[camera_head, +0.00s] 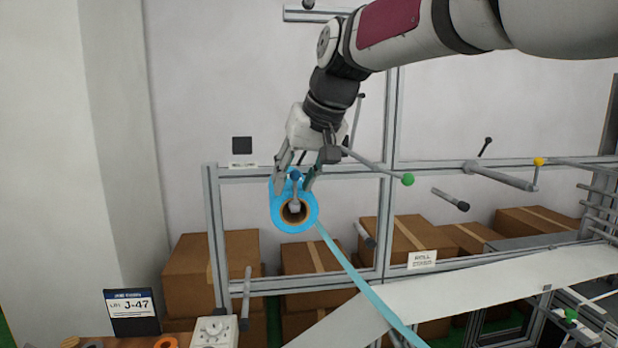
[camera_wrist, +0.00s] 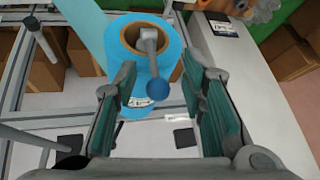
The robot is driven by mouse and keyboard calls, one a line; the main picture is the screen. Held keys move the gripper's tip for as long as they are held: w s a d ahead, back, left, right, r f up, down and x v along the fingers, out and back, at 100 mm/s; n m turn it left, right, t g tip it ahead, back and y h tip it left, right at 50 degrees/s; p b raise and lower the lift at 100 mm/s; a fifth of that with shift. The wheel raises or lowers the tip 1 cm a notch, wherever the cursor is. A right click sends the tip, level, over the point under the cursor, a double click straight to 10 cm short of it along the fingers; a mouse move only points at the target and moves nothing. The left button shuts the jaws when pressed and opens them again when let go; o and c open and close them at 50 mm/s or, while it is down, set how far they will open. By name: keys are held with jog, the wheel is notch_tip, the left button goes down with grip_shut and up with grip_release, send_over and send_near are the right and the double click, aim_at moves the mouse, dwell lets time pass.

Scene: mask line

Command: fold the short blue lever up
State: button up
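The short lever is a grey arm with a blue ball knob (camera_head: 296,175). It sits at the core of a blue roll (camera_head: 278,217), and the knob appears above the core in the head view. In the wrist view the knob (camera_wrist: 160,88) lies between the fingers, with the grey lever arm (camera_wrist: 151,60) running to the brown core. My gripper (camera_head: 295,184) is open around the knob, with one green-padded finger on each side. In the wrist view a gap shows between each finger and the knob, and the open gripper (camera_wrist: 165,78) holds nothing.
A light blue strip (camera_head: 366,290) runs from the roll down right past a white sloping panel (camera_head: 460,287). A rod with a green ball (camera_head: 407,180) and one with a yellow ball (camera_head: 538,161) stand to the right. Cardboard boxes (camera_head: 190,272) are behind the grey frame.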

jog(key=v, duration=1.2)
jog(key=s+d+f+m+h+b, duration=0.1)
jog(key=s+d+f, duration=0.3)
jog(key=d, duration=0.2)
jog(key=s+d+f+m+h, duration=0.1)
jog(key=s+d+f, duration=0.3)
jog(key=d, duration=0.2)
jog(key=s+d+f+m+h, duration=0.1)
jog(key=s+d+f, duration=0.4)
jog(key=f, duration=0.3)
jog(key=s+d+f+m+h+b, duration=0.1)
jog(key=s+d+f, duration=0.4)
jog(key=s+f, duration=0.3)
jog(key=shift+f+m+t+b, duration=0.3)
jog(key=shift+f, duration=0.45)
